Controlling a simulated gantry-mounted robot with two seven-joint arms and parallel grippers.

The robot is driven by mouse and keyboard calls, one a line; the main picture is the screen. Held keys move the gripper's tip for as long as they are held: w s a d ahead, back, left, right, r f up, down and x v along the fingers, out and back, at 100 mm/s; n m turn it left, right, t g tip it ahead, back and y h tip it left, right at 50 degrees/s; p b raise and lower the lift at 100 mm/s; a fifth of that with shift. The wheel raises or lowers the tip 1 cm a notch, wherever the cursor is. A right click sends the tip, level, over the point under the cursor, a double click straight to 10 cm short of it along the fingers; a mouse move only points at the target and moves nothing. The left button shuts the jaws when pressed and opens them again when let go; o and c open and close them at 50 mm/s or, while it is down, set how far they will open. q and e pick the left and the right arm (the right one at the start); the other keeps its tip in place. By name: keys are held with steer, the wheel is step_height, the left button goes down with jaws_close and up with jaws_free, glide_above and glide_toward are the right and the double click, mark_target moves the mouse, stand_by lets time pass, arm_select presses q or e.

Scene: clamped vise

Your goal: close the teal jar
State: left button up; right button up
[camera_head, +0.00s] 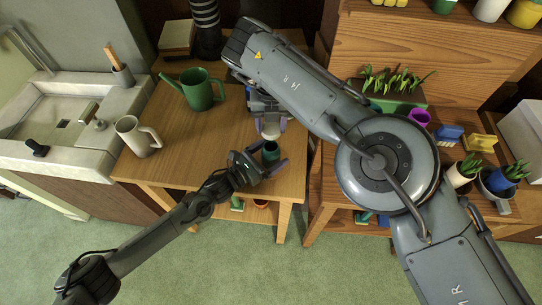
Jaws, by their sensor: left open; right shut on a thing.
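The teal jar (271,151) stands upright near the front right edge of the wooden table. Its dark round top faces up. My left gripper (268,161) is open, with its fingers around or beside the jar; I cannot tell whether they touch it. My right gripper (270,124) points down just behind and above the jar. It is shut on a pale cream lid-like piece (270,132), which appears right by the jar's top; I cannot tell whether they touch. My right arm covers part of the table behind.
A green watering can (198,91) and a pale pitcher (137,136) stand on the table to the left. A sink (68,115) is at the far left. A planter (393,95) and several pots stand on the right bench. The table's left front is clear.

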arm_select(q)
steer(key=shift+x, duration=0.95)
steer(key=c, duration=1.5)
steer(key=shift+c, duration=0.2)
arm_select(e)
glide_above(271, 146)
steer(key=shift+f, duration=2.45)
steer(key=shift+f, duration=0.1)
steer(key=shift+f, duration=0.8)
steer(key=shift+f, duration=0.5)
